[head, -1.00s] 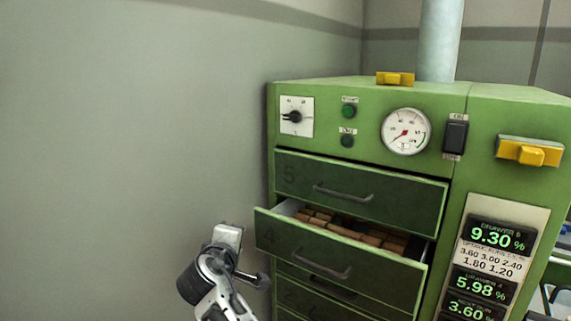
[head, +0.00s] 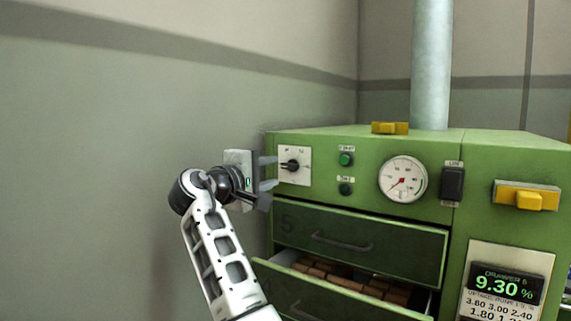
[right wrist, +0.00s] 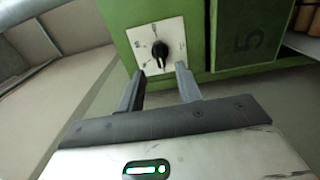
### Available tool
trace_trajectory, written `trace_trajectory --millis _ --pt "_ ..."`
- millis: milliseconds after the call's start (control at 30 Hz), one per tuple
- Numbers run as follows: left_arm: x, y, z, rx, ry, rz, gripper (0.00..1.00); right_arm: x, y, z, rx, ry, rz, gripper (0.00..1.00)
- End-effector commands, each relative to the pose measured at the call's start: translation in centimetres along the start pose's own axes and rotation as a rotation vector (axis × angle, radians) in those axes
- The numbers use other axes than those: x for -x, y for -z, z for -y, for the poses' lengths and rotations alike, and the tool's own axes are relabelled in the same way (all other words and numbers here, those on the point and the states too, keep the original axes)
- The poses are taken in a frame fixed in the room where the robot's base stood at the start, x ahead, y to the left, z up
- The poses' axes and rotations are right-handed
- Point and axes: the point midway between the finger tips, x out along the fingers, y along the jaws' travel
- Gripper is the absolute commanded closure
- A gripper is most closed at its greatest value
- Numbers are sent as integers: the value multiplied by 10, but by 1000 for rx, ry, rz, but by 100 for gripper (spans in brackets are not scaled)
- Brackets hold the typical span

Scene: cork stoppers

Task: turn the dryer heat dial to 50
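The heat dial (head: 291,165) is a black pointer knob on a white square plate at the upper left of the green dryer's front. Its pointer looks turned to the left in the head view; the scale marks are too small to read. The dial also shows in the right wrist view (right wrist: 160,52). My right gripper (head: 270,172) is open, with its two fingers pointing at the dial plate. In the right wrist view its fingertips (right wrist: 159,76) are spread just short of the knob, with nothing between them. My left gripper is out of view.
The green dryer (head: 395,222) has a round gauge (head: 402,179), green buttons (head: 346,159) and a black switch (head: 452,184) right of the dial. Below, an open drawer (head: 330,298) holding corks juts out. A grey wall (head: 90,170) stands at the left.

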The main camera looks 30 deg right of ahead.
Motion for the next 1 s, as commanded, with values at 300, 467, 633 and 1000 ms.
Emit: trace_trajectory --millis 300,467,633,1000 --pt "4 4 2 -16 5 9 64 -54 0 -2 0 0 2 65" --pt "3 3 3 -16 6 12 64 -63 0 0 -1 -1 -1 65" --pt "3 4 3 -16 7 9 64 -65 0 0 -1 0 -1 65" --pt "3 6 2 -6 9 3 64 -64 0 1 -2 0 -1 96"
